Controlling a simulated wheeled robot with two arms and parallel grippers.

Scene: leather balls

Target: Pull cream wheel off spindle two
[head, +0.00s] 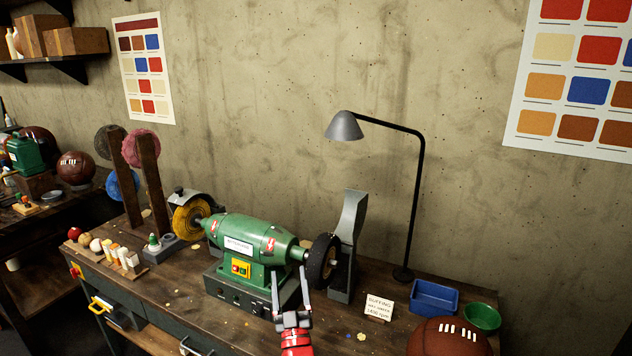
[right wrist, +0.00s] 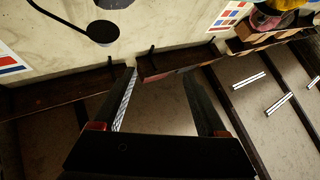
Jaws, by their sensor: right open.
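A green two-spindle buffing machine (head: 245,245) stands on the bench in the head view. A yellow wheel (head: 190,219) sits on its left spindle, partly under a dark guard. A black-rimmed wheel (head: 322,262) sits on its right spindle. I cannot make out a clearly cream wheel or any spindle numbers. My right gripper (head: 290,270) is open in front of the machine's right end, left of the black wheel in the picture. In the right wrist view, nothing shows held between its fingers (right wrist: 160,78). My left gripper is out of view.
Grey-brown (head: 108,142), pink-red (head: 142,147) and blue (head: 122,186) wheels hang by wooden posts at left. A grey upright stand (head: 347,240) is behind the black wheel. A lamp (head: 344,127), blue bin (head: 435,297), green bowl (head: 483,317) and brown ball (head: 447,338) are at right.

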